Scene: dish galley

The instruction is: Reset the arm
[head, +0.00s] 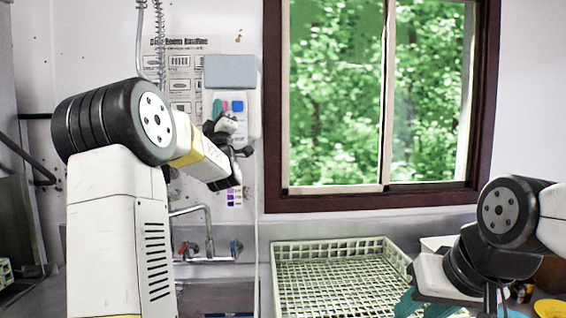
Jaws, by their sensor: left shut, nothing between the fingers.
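My left arm rises from the lower left and bends at a large black joint toward the back wall. My left gripper (220,118) is raised in front of the wall, left of the window. It is shut and empty, touching nothing that I can make out. My right arm comes in from the right edge and bends down at the lower right. The right gripper (425,304) shows only in part at the bottom edge, by teal pieces near the rack's right side. Its jaws cannot be made out.
A pale green dish rack (330,247) sits on the counter at bottom centre. A faucet (190,250) is on the wall behind the left arm. A yellow dish (551,308) lies at the lower right corner. The space before the window (335,95) is free.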

